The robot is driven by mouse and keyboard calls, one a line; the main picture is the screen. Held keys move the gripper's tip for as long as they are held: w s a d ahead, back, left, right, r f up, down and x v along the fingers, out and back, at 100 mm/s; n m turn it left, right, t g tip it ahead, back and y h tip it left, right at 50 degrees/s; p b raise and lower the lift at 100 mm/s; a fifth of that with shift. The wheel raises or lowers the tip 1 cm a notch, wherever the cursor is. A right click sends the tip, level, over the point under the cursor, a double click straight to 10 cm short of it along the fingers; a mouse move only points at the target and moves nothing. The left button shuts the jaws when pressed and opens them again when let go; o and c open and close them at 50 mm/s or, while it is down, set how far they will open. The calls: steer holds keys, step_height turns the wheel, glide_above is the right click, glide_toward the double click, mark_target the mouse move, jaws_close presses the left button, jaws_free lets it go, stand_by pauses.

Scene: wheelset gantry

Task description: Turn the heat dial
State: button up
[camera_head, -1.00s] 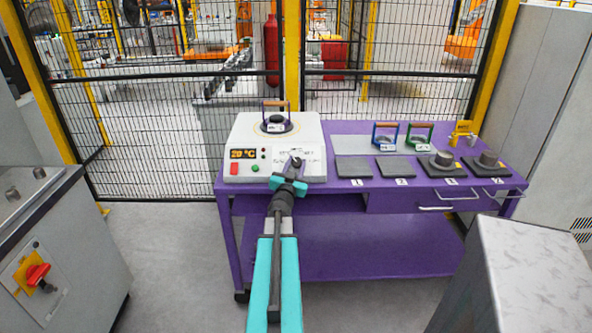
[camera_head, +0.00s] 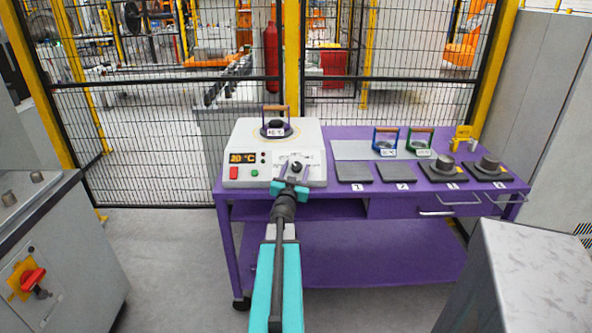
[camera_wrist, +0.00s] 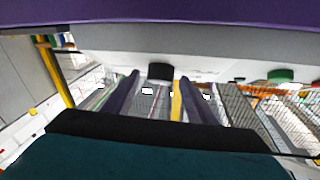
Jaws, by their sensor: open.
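The heater box (camera_head: 247,138) is white and stands on the left end of the purple table, its display (camera_head: 243,158) reading 20 °C. The black heat dial (camera_head: 297,167) is on the right of its sloped front, partly covered by my gripper (camera_head: 292,180). In the wrist view, which is upside down, the dark dial (camera_wrist: 160,72) appears between the two fingertips of my open gripper (camera_wrist: 160,80). I see a gap on each side of the dial. Whether the tips reach past its face I cannot tell.
Red (camera_head: 234,171) and green (camera_head: 255,172) buttons sit left of the dial. A ring with a wooden handle (camera_head: 276,108) is on the heater top. A grey cabinet (camera_head: 535,275) stands front right.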

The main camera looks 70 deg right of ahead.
steer(key=shift+a, duration=0.15)
steer(key=p+v, duration=0.5)
steer(key=v, duration=0.3)
steer(key=shift+a, duration=0.2)
stand_by(0.5)
steer(key=p+v, duration=0.2)
steer(key=p, duration=0.3)
steer(key=shift+p+v, duration=1.5)
steer(key=shift+p, duration=0.7)
steer(key=shift+w+f, duration=0.1)
